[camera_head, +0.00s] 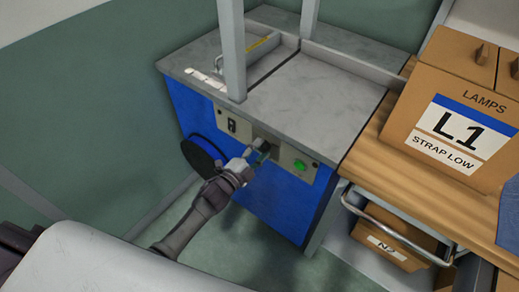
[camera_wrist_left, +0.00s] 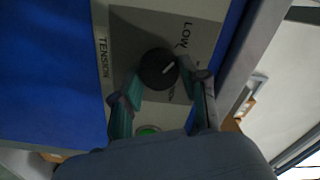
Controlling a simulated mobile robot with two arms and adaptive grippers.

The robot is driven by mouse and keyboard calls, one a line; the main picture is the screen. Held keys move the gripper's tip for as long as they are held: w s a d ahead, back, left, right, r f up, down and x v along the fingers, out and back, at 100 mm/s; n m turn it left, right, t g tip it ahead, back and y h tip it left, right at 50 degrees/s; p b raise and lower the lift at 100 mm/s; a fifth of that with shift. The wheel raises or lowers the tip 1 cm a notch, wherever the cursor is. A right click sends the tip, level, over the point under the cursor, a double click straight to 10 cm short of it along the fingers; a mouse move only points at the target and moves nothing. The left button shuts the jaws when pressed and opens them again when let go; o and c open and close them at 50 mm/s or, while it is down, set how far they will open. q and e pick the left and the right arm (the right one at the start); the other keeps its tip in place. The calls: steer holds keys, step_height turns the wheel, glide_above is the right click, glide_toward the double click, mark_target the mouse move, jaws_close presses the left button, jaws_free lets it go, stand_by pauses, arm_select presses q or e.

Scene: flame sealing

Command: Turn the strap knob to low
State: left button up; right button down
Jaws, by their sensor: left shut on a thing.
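The strap knob (camera_wrist_left: 158,68) is black and round with a white pointer line, on the grey control panel of the blue strapping machine (camera_head: 272,195). In the left wrist view its line points to the upper right, roughly towards the printed word LOW. The word TENSION is printed at the left. My left gripper (camera_head: 259,153) reaches the machine's front panel. In the left wrist view its fingers (camera_wrist_left: 158,86) are shut on the knob, one on each side. In the head view the gripper largely hides the knob. My right gripper is not in view.
A green button (camera_head: 299,164) sits right of the gripper, and a black switch (camera_head: 232,126) sits left. A cardboard box (camera_head: 435,110) labelled "LAMPS L1 STRAP LOW" stands on the wooden table (camera_head: 378,150) at right. Another box (camera_head: 385,240) sits below it.

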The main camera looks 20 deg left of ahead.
arm_select(q)
steer(key=shift+f+n, duration=0.1)
steer(key=shift+n, duration=0.5)
steer(key=o, duration=1.1)
steer(key=shift+o, duration=0.2)
steer(key=v, duration=1.2)
